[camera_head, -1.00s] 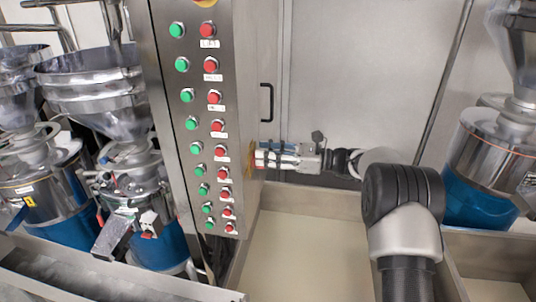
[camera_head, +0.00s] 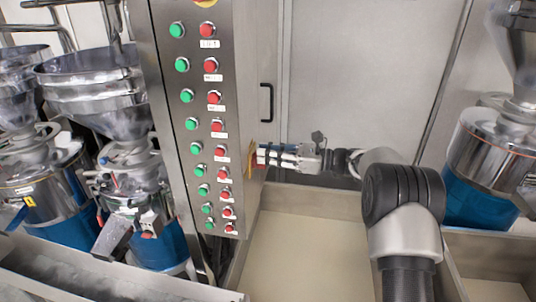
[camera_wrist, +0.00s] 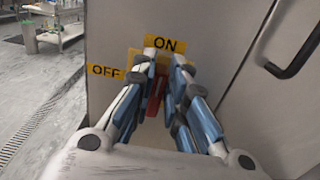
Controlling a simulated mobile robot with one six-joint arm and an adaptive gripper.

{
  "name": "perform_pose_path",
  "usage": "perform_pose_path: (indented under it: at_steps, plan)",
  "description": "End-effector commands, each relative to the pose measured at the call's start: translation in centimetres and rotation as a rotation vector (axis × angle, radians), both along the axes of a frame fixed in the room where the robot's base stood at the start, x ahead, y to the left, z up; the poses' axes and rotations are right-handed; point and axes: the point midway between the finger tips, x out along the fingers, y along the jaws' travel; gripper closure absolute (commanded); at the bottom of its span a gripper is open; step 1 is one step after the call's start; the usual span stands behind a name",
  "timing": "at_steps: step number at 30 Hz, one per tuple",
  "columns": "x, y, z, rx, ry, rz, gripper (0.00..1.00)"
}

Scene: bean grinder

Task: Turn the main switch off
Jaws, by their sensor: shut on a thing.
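The main switch has a red handle (camera_wrist: 155,95) on a yellow plate (camera_wrist: 134,62), on the side of the grey control cabinet. In the wrist view the handle stands nearly upright, slightly tilted, below the ON label (camera_wrist: 165,44). The OFF label (camera_wrist: 106,72) is to its left. My gripper (camera_wrist: 165,62) has its fingers on both sides of the handle and is shut on it. In the head view my gripper (camera_head: 261,156) reaches the cabinet side from the right. The yellow plate's edge (camera_head: 252,165) shows there; the handle is mostly hidden by the fingers.
The cabinet front (camera_head: 180,130) carries columns of green and red buttons. A black door handle (camera_head: 267,102) is on the panel just behind my gripper. Grinders (camera_head: 100,80) stand at left, another (camera_head: 490,150) at right. The pale tray floor (camera_head: 305,255) below the arm is clear.

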Motion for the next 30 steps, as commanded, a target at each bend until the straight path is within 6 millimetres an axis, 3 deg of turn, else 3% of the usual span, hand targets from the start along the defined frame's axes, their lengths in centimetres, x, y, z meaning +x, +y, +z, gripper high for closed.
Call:
perform_pose_path:
  at_steps: [11, 30]
  plan:
    - [-0.5, 0.1, -0.3, -0.032, -0.160, 0.000, 1.00]
    - [-1.8, 0.3, -1.3, -0.146, -0.746, 0.000, 1.00]
